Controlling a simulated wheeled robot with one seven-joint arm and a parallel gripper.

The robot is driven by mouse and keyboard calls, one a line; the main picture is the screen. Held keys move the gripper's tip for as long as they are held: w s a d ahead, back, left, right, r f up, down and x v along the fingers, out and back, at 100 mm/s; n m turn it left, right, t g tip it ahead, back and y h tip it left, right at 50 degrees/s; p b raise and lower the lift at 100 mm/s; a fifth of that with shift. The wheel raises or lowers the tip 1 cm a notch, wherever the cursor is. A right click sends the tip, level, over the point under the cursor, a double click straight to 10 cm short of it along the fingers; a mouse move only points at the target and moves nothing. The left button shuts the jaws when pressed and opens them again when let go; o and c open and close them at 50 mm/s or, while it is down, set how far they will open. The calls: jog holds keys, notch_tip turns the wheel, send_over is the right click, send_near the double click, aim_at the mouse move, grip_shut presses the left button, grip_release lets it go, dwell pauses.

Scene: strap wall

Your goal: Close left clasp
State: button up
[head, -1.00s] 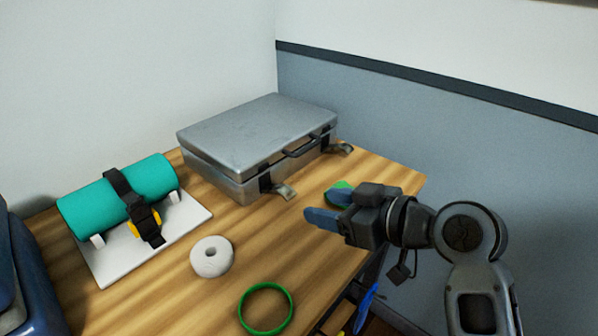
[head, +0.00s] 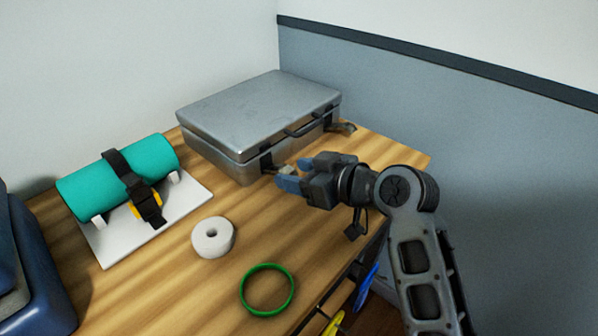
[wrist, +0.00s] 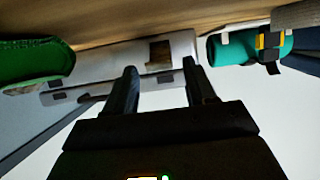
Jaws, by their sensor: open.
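A closed-looking silver case (head: 255,115) lies on the table with its handle side facing my gripper. Its left clasp (head: 285,169) hangs out from the case front, folded down and away from the lid. The right clasp (head: 343,128) also sticks out from the front. My gripper (head: 292,175) is open, with its blue fingertips right at the left clasp. In the wrist view, my gripper (wrist: 160,68) has the left clasp (wrist: 160,52) just beyond and between its fingertips, against the case (wrist: 110,57). I cannot tell whether a finger touches it.
A teal roll (head: 150,165) with a black strap sits on a white board (head: 105,245) at left. A white tape roll (head: 213,237) and a green ring (head: 267,290) lie on the wooden table (head: 165,290). A green object (wrist: 35,62) shows in the wrist view. A wall stands behind.

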jog(key=shift+c, duration=0.2)
grip_shut()
dwell(0.4)
